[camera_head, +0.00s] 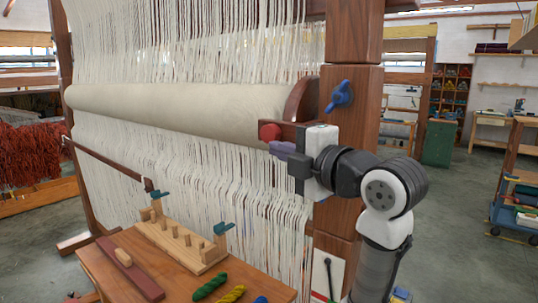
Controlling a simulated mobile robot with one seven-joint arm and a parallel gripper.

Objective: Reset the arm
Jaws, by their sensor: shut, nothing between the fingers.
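My gripper (284,151) is shut and empty. It is in front of the tall wooden loom post (346,95), pointing left, at the right end of the cream cloth roller (180,108). My arm bends down from it at the lower right. A blue wing knob (341,96) is on the post above my gripper. The fingers partly hide the white warp threads (215,160) behind them.
A wooden table (150,270) at the front holds a pegged board (183,246), a dark red bar (128,270) and green (210,286) and yellow (231,294) skeins. A shelf cart (515,200) stands far right. Grey floor (450,240) lies open between cart and loom.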

